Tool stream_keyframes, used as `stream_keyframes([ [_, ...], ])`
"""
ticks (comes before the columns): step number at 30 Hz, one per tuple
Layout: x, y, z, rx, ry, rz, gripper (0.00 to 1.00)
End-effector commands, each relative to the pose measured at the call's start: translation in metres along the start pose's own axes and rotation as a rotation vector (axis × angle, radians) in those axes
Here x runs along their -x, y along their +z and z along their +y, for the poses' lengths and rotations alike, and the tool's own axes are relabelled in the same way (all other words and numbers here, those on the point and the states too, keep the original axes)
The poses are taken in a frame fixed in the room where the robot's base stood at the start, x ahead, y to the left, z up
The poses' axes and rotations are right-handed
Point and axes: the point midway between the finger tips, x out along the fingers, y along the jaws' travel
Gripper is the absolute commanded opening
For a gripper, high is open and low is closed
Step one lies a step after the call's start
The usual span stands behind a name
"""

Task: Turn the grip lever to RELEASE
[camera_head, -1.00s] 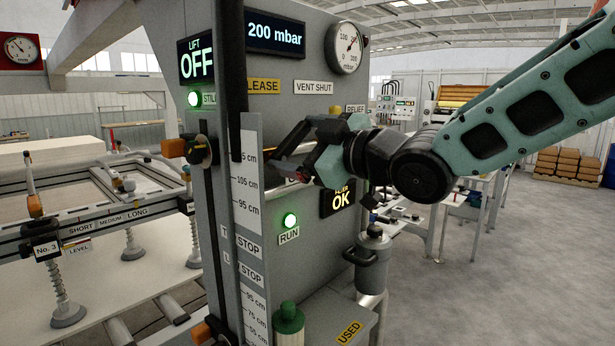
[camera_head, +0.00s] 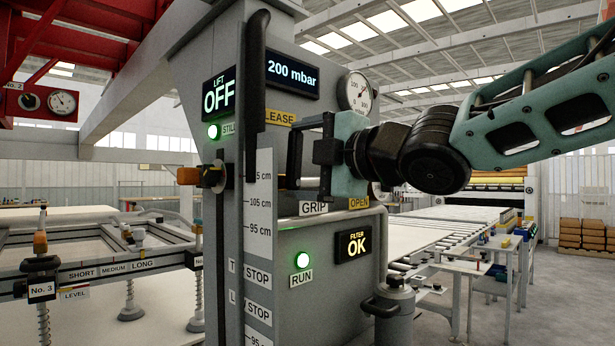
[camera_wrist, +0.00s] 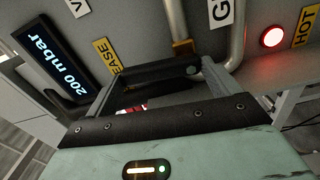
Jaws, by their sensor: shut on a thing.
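The grip lever is mostly hidden by my gripper in the head view. In the wrist view a dark bar (camera_wrist: 155,84), taken to be the lever, lies between my fingers, with a small red piece (camera_wrist: 131,107) near it. My gripper (camera_head: 297,155) is shut on it in front of the grey column panel, between the yellow RELEASE label (camera_head: 280,117), partly covered, and the white GRIP label (camera_head: 313,208). The RELEASE label also shows in the wrist view (camera_wrist: 107,55).
A tall black handle (camera_head: 255,90) and a scale strip (camera_head: 259,210) stand just left of my gripper. The display (camera_head: 292,72) reads 200 mbar; the LIFT display (camera_head: 219,96) reads OFF. A pipe (camera_head: 335,220) runs below. A suction frame (camera_head: 100,255) is at left.

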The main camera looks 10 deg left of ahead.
Motion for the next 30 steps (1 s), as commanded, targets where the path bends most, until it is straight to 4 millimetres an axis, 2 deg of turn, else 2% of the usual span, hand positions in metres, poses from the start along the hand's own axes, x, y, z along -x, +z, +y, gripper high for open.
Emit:
stream_keyframes([
  [9, -0.0001, -0.0035, -0.0013, 0.095, 0.000, 0.000, 0.48],
  [23, -0.0002, -0.0042, -0.0009, 0.113, -0.002, 0.001, 0.48],
  [24, -0.0002, -0.0042, -0.0009, 0.114, -0.002, 0.001, 0.92],
  [25, -0.0002, -0.0042, -0.0009, 0.114, -0.002, 0.001, 1.00],
  [30, -0.0002, -0.0041, -0.0009, 0.110, -0.001, 0.001, 1.00],
])
